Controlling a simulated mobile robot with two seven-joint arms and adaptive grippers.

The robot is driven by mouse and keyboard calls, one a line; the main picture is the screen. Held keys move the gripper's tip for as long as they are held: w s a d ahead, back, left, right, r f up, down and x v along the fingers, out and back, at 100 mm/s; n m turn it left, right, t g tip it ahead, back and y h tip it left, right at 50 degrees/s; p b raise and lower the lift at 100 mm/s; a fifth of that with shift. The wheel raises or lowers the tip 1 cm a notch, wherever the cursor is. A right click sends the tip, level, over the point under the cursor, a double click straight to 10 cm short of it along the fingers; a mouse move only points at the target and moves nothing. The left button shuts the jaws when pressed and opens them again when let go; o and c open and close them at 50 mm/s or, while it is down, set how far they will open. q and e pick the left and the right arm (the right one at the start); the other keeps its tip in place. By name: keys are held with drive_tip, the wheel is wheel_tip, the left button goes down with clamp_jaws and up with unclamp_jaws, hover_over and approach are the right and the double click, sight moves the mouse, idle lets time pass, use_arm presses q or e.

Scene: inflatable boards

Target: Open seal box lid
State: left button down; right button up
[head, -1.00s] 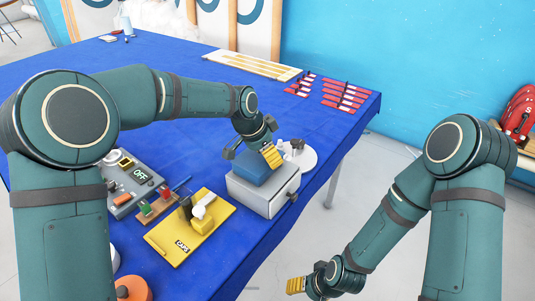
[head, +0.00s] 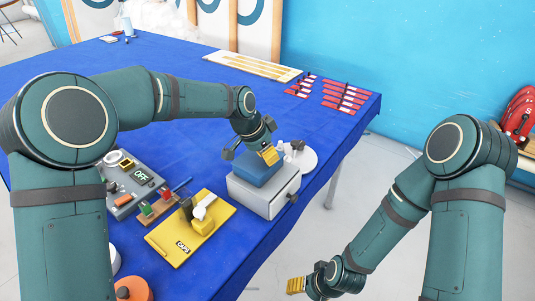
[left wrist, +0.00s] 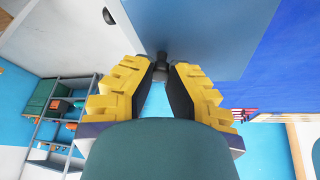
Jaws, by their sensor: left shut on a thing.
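A round white stand with small pieces (head: 301,157) is right behind the grey box. A yellow board marked CAPS (head: 165,238) and a grey panel marked OFF (head: 120,178) lie to the left. Red strips (head: 345,95) lie at the back right. The table's right edge is near.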

sight(262, 161)
use_arm(q)
drive_tip(key=shift+w+r, duration=0.1)
drive_tip(key=shift+r, duration=0.05)
